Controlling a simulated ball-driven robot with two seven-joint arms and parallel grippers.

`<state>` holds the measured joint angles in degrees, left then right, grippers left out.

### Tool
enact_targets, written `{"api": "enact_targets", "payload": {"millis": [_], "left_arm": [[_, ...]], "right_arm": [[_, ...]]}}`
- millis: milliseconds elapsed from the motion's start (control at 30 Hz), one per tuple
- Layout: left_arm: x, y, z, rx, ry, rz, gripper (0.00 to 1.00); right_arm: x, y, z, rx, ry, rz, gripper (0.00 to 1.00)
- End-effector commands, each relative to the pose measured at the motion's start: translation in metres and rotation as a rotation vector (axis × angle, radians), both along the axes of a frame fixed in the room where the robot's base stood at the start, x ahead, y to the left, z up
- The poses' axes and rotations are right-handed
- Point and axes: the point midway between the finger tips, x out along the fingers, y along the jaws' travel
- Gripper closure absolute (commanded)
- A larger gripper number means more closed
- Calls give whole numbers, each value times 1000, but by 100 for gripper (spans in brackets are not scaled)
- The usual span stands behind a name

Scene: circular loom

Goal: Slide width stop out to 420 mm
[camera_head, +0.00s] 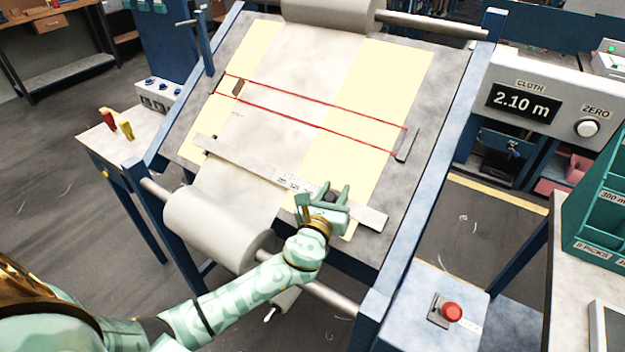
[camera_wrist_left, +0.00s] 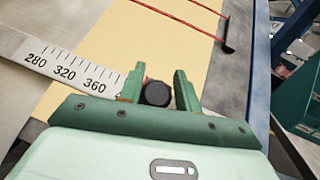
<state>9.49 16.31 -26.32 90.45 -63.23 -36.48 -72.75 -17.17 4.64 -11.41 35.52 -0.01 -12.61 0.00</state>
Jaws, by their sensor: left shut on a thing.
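The width rule (camera_head: 240,160) is a pale metal bar lying across the lower part of the sloped inspection table. In the left wrist view the rule (camera_wrist_left: 60,62) shows the marks 280, 320 and 360 to the left of my gripper. My left gripper (camera_head: 333,194) is over the right part of the rule. In the left wrist view its green fingers (camera_wrist_left: 157,92) stand on either side of a round black knob (camera_wrist_left: 157,94), the width stop's, and are shut on it. The gripper hides the scale beyond 360. My right gripper is not in view.
Grey-white cloth (camera_head: 288,118) runs over the yellow table panel between an upper roll (camera_head: 330,14) and a lower roll (camera_head: 215,228). Two red lines cross it above the rule. A red button box (camera_head: 452,312) stands at lower right, and a display (camera_head: 520,102) reads 2.10 m.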

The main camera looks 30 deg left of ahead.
Motion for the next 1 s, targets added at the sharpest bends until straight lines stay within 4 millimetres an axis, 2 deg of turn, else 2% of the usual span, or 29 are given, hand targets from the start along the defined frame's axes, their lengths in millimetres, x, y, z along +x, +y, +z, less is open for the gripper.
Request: {"api": "enact_targets", "payload": {"millis": [100,367,400,433,767,867,1000], "left_arm": [[-1,-7,-2,5,5,2,100],[-2,-7,-3,6,5,2,100],[-2,-7,-3,6,5,2,59],[-2,-7,-3,6,5,1,52],[-4,-7,-1,3,2,1,52],[-14,-9,-1,3,3,1,52],[-45,-12,-2,2,5,-1,52]], "right_arm": [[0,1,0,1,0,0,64],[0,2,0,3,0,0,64],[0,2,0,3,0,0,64],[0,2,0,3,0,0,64],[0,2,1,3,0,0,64],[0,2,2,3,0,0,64],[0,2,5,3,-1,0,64]]}}
